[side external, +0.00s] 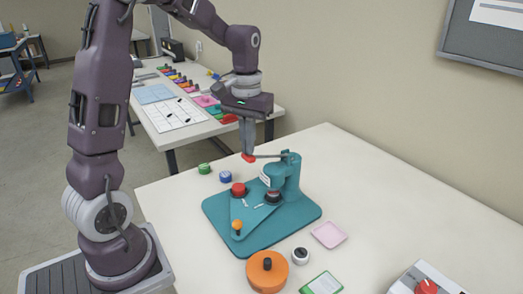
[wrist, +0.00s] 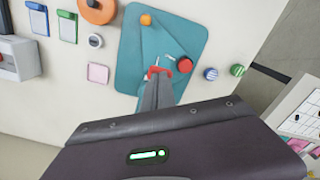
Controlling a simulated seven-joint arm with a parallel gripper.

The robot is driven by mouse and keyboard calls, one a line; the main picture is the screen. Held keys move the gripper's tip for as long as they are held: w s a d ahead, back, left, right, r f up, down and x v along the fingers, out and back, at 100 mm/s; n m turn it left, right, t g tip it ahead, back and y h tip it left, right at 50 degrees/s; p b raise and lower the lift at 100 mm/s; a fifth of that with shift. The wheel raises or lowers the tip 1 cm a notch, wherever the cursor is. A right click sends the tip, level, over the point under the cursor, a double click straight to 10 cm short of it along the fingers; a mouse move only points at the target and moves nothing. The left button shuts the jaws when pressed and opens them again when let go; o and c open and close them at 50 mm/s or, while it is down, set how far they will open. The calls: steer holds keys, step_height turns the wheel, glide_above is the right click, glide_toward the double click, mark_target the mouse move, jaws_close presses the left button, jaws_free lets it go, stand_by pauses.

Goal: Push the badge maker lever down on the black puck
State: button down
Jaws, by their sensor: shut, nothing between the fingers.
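The teal badge maker (side external: 290,180) stands on a teal base plate (side external: 262,240) on the white table. Its thin lever (side external: 267,156) sticks out level to the left from the top of the column and ends in a red tip (side external: 248,158). The black puck (side external: 272,197) sits below the press head; the wrist view does not show it clearly. My gripper (side external: 248,151) is shut and empty, pointing down right at the red tip, seemingly touching it from above. In the wrist view the red tip (wrist: 154,72) shows at my fingertips.
A red knob (side external: 238,190) and an orange ball (side external: 237,225) are on the base plate. Green (side external: 204,168) and blue (side external: 225,177) pieces lie behind it. An orange round container (side external: 267,272), white-black piece (side external: 300,255) and pink tray (side external: 330,235) are in front and right.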

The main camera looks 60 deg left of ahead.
steer(key=shift+r, duration=2.15)
steer(key=s+d+r+m+t, duration=0.1)
steer(key=s+d+m+t, duration=0.1)
steer(key=s+d, duration=0.5)
steer(key=s+d+r+m+t, duration=0.2)
steer(key=s+d, duration=0.4)
steer(key=s, duration=0.5)
steer(key=shift+s+d+m+t, duration=0.4)
steer(key=shift+m+t, duration=0.4)
steer(key=shift+m, duration=0.2)
